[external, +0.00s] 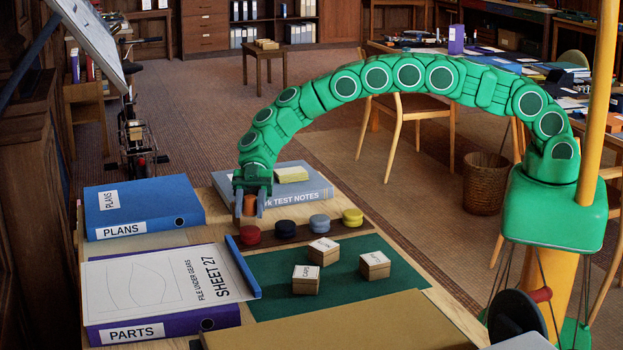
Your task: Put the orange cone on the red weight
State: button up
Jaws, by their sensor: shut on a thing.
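My gripper (250,212) points down at the left end of my green arm and is shut on the orange cone (250,204). Only a small orange patch shows between the fingers, so the cone's shape and tilt are hard to tell. The red weight (250,236) is a round red disc at the left end of a row of weights on a dark strip. The gripper and cone appear just above the red weight in the picture; a gap between them cannot be judged surely.
Dark (285,228), blue (319,223) and yellow (353,217) weights continue the row. The test notes binder (300,190) lies behind, with a yellow block on it. Blue plans (160,200) and purple parts (165,318) binders lie left. Three small boxes (306,280) stand on the green mat (275,303).

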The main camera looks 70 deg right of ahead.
aim_at(249, 232)
jog(key=shift+w+a+f, duration=0.15)
jog(key=shift+w+f, duration=0.05)
jog(key=shift+f, duration=1.65)
jog(key=o, duration=1.1)
jog(key=shift+f, duration=0.1)
jog(key=shift+c, duration=0.2)
jog(key=shift+w+d, duration=0.1)
jog(key=shift+d, duration=0.1)
jog(key=v, duration=1.1)
jog(key=shift+d+r, duration=0.2)
jog(key=shift+r, duration=0.1)
jog(key=shift+w, duration=0.1)
